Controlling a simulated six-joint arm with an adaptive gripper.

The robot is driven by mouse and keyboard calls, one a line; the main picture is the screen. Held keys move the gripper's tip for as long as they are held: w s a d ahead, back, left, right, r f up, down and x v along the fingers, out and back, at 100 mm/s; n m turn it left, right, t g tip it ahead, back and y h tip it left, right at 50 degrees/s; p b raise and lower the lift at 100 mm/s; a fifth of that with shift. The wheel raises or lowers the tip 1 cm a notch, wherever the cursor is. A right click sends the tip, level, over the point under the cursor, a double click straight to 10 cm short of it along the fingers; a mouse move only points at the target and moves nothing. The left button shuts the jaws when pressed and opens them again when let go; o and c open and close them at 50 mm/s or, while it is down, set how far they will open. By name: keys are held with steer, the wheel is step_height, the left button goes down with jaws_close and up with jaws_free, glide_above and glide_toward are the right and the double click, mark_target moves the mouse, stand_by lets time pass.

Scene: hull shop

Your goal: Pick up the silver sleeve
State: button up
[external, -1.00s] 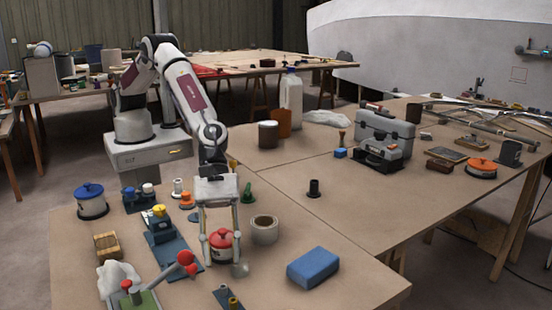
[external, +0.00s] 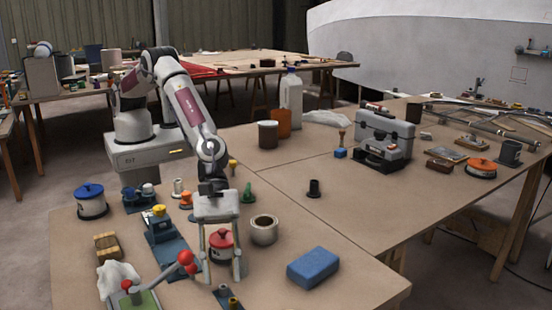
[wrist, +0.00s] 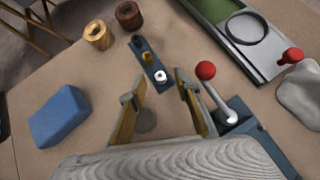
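In the wrist view the silver sleeve (wrist: 161,76) stands at the near end of a dark blue strip (wrist: 143,50), with a brass-coloured piece and dark pieces behind it. My gripper (wrist: 158,86) is open and empty, its fingers spread to either side of the line to the sleeve, which shows just beyond the fingertips. In the external view my gripper (external: 222,281) points down, low over the table, just behind the blue strip (external: 226,297) at the front edge of the picture. The silver sleeve cannot be made out clearly there.
A red-lidded pot (external: 221,243) stands close behind my fingers. A lever with red balls (external: 186,259) is at their left, a blue block (external: 313,267) at their right. A hollow grey ring (external: 264,229) stands behind.

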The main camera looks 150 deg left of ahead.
steer(key=shift+x, duration=0.95)
jaws_close()
